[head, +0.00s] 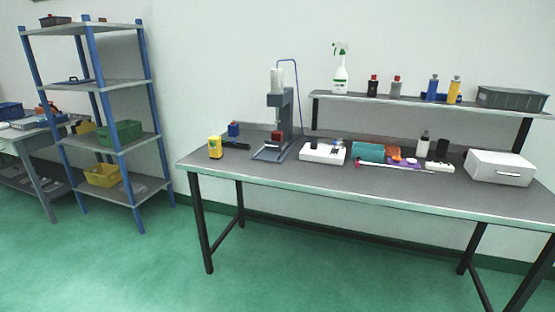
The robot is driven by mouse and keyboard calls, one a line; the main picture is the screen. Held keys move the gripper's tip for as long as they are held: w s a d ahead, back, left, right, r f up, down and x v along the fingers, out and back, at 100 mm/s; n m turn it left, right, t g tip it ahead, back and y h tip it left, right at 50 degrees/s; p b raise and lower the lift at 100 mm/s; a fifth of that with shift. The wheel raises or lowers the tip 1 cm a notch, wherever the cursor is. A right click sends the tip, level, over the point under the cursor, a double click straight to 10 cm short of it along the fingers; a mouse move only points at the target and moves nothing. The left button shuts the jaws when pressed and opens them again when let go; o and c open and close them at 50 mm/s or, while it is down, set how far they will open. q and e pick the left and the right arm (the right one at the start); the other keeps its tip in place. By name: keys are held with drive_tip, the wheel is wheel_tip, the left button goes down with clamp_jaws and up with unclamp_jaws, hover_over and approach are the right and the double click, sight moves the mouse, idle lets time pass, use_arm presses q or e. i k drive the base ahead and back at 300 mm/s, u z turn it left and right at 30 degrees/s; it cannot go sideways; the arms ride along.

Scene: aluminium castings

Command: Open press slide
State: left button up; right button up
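A small bench press (279,115) stands on the workbench (330,178), left of its middle and near the wall. It has a grey column, a white cylinder on top and a blue hose looping up behind it. A dark red block (277,135) sits low on the press, above its grey base (271,153). The slide is too small to make out clearly, and I cannot tell its position. Neither of my grippers is in the head view.
A yellow device (215,147) stands left of the press, and a white box with controls (323,152) stands right of it. A blue-post shelf (100,85) stands left. The green floor (120,265) before the bench is clear.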

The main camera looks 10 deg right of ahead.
sight(276, 143)
drive_tip(key=u, duration=0.05)
drive_tip(key=k, duration=0.4)
drive_tip(key=z, duration=1.15)
drive_tip(key=i, duration=0.7)
drive_tip(key=z, duration=0.9)
drive_tip(key=i, duration=0.95)
drive_tip(key=u, duration=0.7)
drive_tip(key=i, duration=0.95)
drive_tip(key=u, duration=0.85)
